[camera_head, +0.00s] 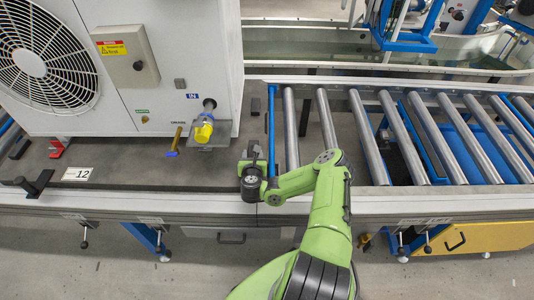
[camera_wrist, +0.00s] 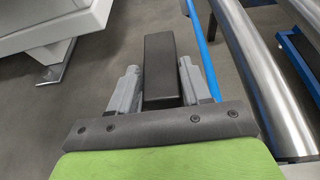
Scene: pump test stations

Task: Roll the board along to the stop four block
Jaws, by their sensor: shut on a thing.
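The board (camera_head: 130,172) is a dark grey flat base at the left of the head view, with a white fan unit standing on it. My gripper (camera_head: 252,172) is at its right end, beside the rollers. In the wrist view its grey fingers (camera_wrist: 158,90) are shut on a black bar (camera_wrist: 160,65). How this bar joins the board is hidden. A black bracket (camera_head: 36,184) stands on the front rail at the far left, near a plate marked 12. I cannot read any stop four label.
A roller track (camera_head: 400,135) runs to the right, with bare rollers. A thin blue bar (camera_head: 270,130) crosses the track beside my gripper. The white unit (camera_head: 150,65) has a yellow-capped pipe (camera_head: 204,131). Small knobs (camera_head: 84,240) hang under the front rail.

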